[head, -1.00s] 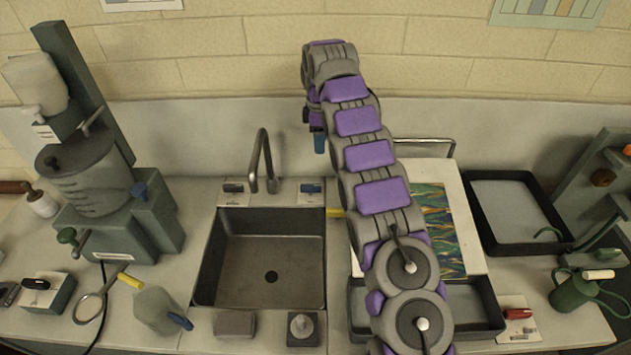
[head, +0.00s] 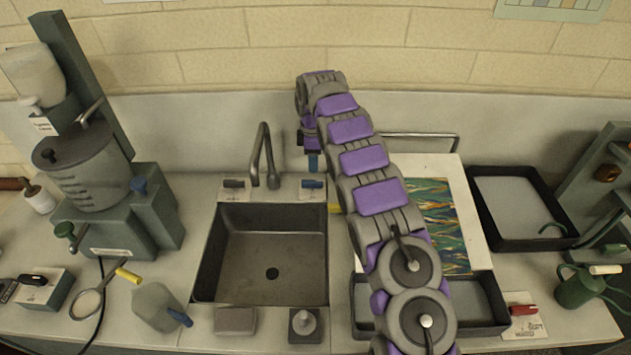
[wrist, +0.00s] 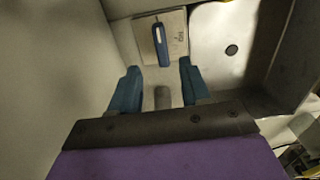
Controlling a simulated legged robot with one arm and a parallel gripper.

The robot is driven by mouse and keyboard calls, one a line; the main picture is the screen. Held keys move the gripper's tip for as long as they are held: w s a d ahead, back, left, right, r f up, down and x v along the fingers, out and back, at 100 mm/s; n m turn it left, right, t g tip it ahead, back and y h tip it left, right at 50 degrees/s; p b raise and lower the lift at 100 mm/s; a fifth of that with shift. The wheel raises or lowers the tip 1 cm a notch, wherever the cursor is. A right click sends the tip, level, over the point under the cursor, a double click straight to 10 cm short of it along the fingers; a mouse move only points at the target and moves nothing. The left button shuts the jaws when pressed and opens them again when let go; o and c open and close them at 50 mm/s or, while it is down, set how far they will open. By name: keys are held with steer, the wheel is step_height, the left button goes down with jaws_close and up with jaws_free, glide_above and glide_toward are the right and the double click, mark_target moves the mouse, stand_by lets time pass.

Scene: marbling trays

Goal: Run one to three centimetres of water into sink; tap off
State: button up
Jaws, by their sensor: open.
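The grey sink (head: 295,235) is in the middle of the head view, with a dark round drain (head: 272,273) in its floor. I see no water in it. The drain also shows in the wrist view (wrist: 232,50). The curved tap (head: 265,155) stands behind the sink, with no stream visible. A dark lever (head: 233,184) is left of it and a blue lever (head: 312,184) right. My gripper (head: 313,168) is just above the blue lever. In the wrist view, my gripper (wrist: 159,66) is open and empty, with the blue lever (wrist: 160,45) beyond its fingertips.
A dark stopper-like piece (head: 304,325) and a grey block (head: 235,321) lie on the sink's front edge. A bottle (head: 157,306) and a ring tool (head: 86,304) lie to the left. A dark tray (head: 480,325) and a marbled sheet (head: 440,225) are right, partly behind my arm.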

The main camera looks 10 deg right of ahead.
mark_target(312, 181)
steer(key=f, duration=0.1)
steer(key=a+f, duration=0.1)
steer(key=f, duration=0.1)
steer(key=a+f+b, duration=0.1)
steer(key=f, duration=0.1)
steer(key=shift+a+f, duration=0.1)
steer(key=shift+f, duration=0.1)
steer(key=d+f, duration=0.3)
steer(key=shift+f+b, duration=0.2)
steer(key=shift+b, duration=0.1)
steer(key=shift+a, duration=1.25)
steer(key=shift+c, duration=1.6)
steer(key=shift+d, duration=0.9)
steer(key=c, duration=0.4)
jaws_close()
steer(key=shift+a+r, duration=0.1)
steer(key=shift+a, duration=0.25)
